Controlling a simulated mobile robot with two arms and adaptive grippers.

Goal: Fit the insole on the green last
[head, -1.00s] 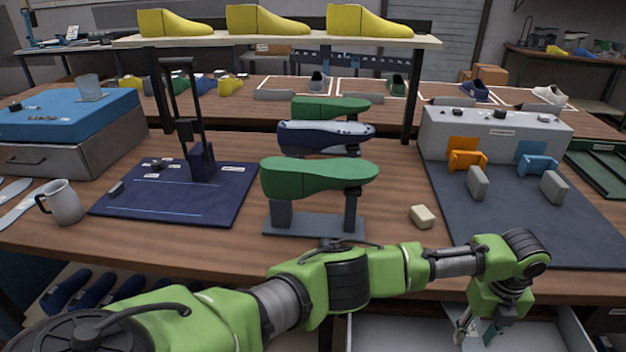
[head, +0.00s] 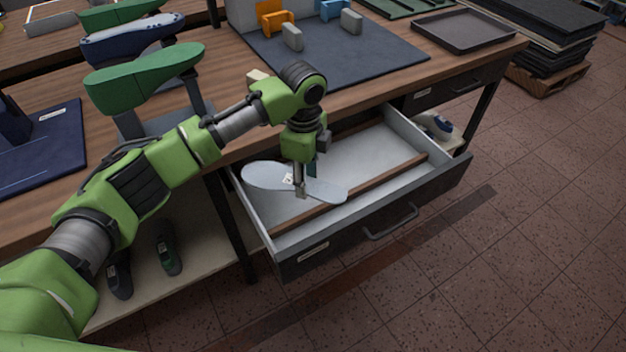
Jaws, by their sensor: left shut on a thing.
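The green last (head: 145,78) lies sole up on its stand on the bench, at the upper left of the head view. My left gripper (head: 300,188) points down over the open drawer (head: 375,160) and is shut on a pale grey insole (head: 265,177). The insole lies roughly flat across the fingers, with a small white label near the grip. I cannot tell whether it touches the drawer floor or is held just above it. My right gripper is not in view.
A navy last (head: 132,38) and another green one (head: 120,12) stand behind. A small cream block (head: 257,76) sits close to my arm. A dark mat (head: 340,62) holds orange and blue holders. A brown divider (head: 365,185) crosses the drawer. A grey tray (head: 463,31) is at the right.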

